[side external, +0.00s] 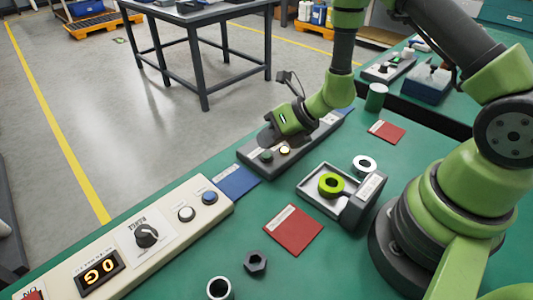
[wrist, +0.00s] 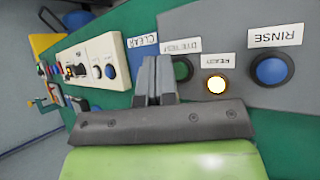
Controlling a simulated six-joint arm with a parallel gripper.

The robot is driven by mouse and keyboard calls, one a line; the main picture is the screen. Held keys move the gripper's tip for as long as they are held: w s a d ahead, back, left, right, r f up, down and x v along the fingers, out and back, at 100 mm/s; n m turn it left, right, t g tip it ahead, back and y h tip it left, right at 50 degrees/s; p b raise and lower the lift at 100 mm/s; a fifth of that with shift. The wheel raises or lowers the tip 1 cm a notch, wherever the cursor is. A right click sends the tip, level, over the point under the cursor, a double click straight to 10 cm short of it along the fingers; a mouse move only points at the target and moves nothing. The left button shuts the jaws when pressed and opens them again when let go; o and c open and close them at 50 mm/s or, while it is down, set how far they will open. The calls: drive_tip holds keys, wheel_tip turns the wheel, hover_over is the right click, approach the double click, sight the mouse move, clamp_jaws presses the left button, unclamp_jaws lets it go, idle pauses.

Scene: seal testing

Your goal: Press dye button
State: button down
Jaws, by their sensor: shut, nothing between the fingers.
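The grey dye panel (side external: 252,153) lies along the bench's far edge. Its dark green button (side external: 266,156) shows in the side view. In the wrist view this button (wrist: 183,69) sits under a label that seems to read "DYE TEST", partly hidden by my fingers. My gripper (wrist: 155,62) is shut and empty, its fingertips just left of the green button in that view. In the side view my gripper (side external: 266,139) hangs over the panel, close to the button. I cannot tell whether it touches. A lit yellow READY lamp (wrist: 216,85) is beside the button.
A blue RINSE button (wrist: 271,69) is at the panel's right. A blue CLEAR card (side external: 236,181) separates it from a cream panel (side external: 160,225) with a knob and buttons. A metal tray (side external: 312,202) holds a lime ring (side external: 331,184). A red card (side external: 293,231) lies nearby.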

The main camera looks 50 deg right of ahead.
sight(267, 154)
drive_tip(key=shift+r, duration=2.5)
drive_tip(key=shift+a+r, duration=0.15)
drive_tip(key=shift+r, duration=0.15)
drive_tip(key=s+a+r+n+g+y, duration=0.1)
drive_tip(key=s+a+r+n, duration=0.25)
drive_tip(key=r+n, duration=0.5)
drive_tip(key=s+a+r+n+g+y, duration=0.1)
drive_tip(key=s+a+r+n+y, duration=0.1)
drive_tip(key=s+r+n, duration=0.6)
drive_tip(key=s+d+r+n+t+h, duration=0.1)
drive_tip(key=s+d+r+n+h, duration=0.1)
drive_tip(key=n, duration=0.6)
drive_tip(key=s+d+r+n+h, duration=0.2)
drive_tip(key=s+d+n+h, duration=0.2)
drive_tip(key=n, duration=0.5)
drive_tip(key=shift+s+t, duration=0.4)
drive_tip(key=shift+s, duration=0.5)
